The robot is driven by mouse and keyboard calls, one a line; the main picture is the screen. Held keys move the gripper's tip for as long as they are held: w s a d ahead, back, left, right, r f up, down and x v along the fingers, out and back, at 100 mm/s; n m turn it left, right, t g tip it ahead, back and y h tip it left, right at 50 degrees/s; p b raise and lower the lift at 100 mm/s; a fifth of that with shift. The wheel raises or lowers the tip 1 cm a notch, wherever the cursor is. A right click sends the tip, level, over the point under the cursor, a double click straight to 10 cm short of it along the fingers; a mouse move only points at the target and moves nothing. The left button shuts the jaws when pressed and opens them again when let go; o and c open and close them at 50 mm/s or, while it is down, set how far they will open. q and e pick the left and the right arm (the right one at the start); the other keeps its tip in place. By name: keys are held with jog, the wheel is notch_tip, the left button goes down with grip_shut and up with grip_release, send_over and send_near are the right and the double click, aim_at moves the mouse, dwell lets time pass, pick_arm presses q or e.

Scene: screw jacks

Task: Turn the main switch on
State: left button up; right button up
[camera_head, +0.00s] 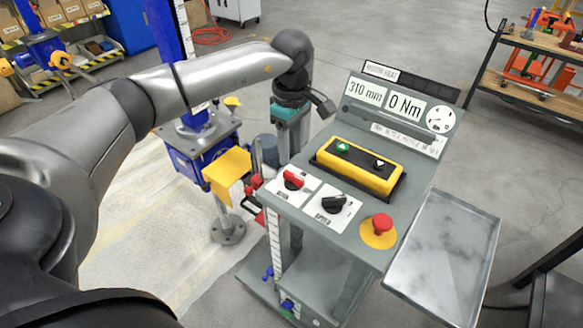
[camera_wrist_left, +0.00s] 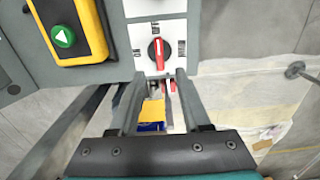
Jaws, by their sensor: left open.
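The main switch (camera_head: 293,180) is a red rotary knob on a white plate at the left front of the grey console's sloped top. It also shows in the left wrist view (camera_wrist_left: 158,48), just beyond the fingertips, with its bar nearly upright in that picture. My left gripper (camera_head: 290,128) is behind the console's left edge, a little above and apart from the knob. In the left wrist view its fingers (camera_wrist_left: 167,77) are apart with nothing held between them. In the head view its fingertips are hard to make out. My right gripper is not in view.
On the console are a black speed knob (camera_head: 335,204), a yellow button box (camera_head: 359,166), a red emergency button (camera_head: 382,224) and displays (camera_head: 405,107). A metal tray (camera_head: 445,258) juts out right. A blue screw jack (camera_head: 200,140) with a yellow block (camera_head: 227,170) stands left.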

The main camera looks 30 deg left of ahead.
aim_at(292, 174)
pick_arm(q)
notch_tip(292, 174, down, 7)
jog(key=shift+r, duration=0.1)
dwell(0.3)
grip_shut()
dwell(0.5)
